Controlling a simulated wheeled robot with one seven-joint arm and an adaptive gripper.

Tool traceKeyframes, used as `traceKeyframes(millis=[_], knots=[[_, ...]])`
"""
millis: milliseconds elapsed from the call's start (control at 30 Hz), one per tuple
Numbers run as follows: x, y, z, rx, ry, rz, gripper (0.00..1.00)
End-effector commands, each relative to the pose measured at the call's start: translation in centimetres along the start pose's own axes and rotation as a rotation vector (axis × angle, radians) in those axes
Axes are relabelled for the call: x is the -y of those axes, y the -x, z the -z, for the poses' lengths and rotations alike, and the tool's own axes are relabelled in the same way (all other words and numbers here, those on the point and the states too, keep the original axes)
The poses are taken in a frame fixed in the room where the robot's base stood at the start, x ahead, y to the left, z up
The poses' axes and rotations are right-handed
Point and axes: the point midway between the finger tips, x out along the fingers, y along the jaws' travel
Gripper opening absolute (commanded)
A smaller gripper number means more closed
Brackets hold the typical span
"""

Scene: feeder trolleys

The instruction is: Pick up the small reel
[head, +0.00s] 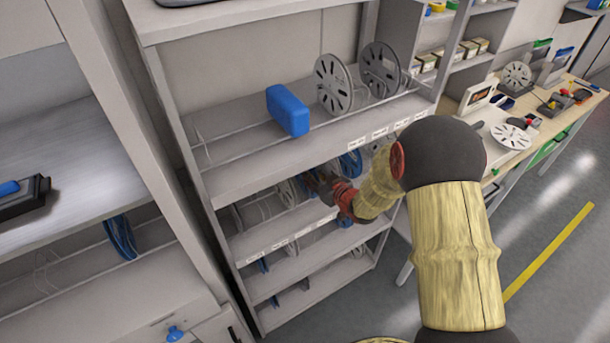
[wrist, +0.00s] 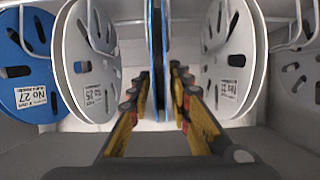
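In the wrist view, a thin blue-edged reel (wrist: 158,40) stands upright and edge-on in the middle of the shelf. The two fingers of my gripper (wrist: 160,78) point at it, one on each side of its lower part. They look open, with narrow gaps beside the reel; contact is not clear. In the head view, my gripper (head: 318,182) reaches into the middle shelf bay, and my arm hides much of that spot. A blue reel (head: 350,163) shows there behind the arm. Which reel is the small one cannot be told by size.
White reels (wrist: 90,60) (wrist: 229,60) stand close on both sides, with a blue reel labelled No 27 (wrist: 28,70) at far left. The upper shelf (head: 235,150) lies above my gripper and holds a blue box (head: 288,110) and large white reels (head: 333,84). A workbench (head: 560,118) stands at right.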

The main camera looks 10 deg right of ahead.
Motion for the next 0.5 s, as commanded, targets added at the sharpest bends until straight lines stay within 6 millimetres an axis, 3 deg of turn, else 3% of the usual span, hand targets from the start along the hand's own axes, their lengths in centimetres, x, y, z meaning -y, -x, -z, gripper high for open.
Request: traceKeyframes(millis=[300, 500], knots=[[0.00, 0.01, -0.01, 0.000, 0.000, 0.000, 0.00], [0.00, 0.01, 0.05, -0.001, 0.000, 0.000, 0.00]])
